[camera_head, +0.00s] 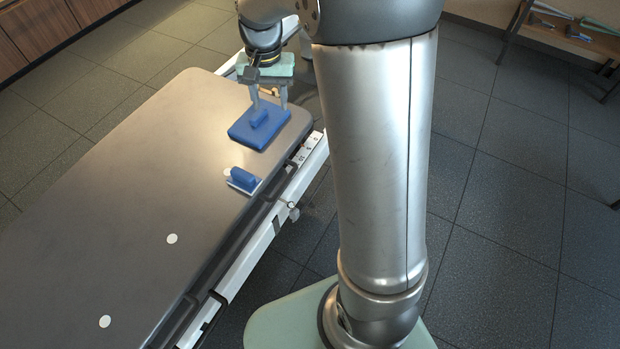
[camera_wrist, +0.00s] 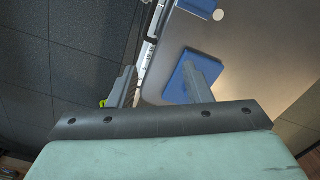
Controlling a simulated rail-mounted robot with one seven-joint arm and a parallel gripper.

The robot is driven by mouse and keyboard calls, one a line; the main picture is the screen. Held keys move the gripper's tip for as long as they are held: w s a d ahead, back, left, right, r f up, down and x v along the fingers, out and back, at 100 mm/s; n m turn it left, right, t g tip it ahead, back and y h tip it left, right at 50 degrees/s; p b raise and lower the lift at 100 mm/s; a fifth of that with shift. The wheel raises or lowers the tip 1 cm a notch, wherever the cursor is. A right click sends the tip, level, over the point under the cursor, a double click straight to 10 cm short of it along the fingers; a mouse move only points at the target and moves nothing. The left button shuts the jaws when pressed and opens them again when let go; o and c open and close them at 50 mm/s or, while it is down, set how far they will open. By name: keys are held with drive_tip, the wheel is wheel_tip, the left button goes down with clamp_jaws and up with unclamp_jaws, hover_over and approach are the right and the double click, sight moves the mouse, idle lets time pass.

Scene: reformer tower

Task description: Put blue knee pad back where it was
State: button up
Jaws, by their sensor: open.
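A smaller blue piece on a pale base (camera_head: 243,180) sits nearer, by the table's right edge; I cannot tell by shape alone which is the knee pad. My gripper (camera_head: 270,101) points down at the square pad, open and empty. In the wrist view the square pad (camera_wrist: 176,88) is partly hidden by one finger; my gripper (camera_wrist: 162,85) has its other finger out beyond the table's edge.
The table (camera_head: 130,165) has several white round marks, one (camera_head: 172,238) near its middle. A white side rail (camera_head: 245,258) with a clamp knob (camera_head: 293,213) runs along the right edge. The left and near table surface is clear. A wooden shelf (camera_head: 560,45) stands far right.

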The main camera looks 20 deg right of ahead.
drive_tip(key=s+f+n, duration=0.2)
drive_tip(key=s+n, duration=0.3)
drive_tip(key=s, duration=1.9)
drive_tip(key=shift+s+n, duration=0.2)
drive_tip(key=shift+n, duration=0.1)
drive_tip(key=shift+f, duration=0.1)
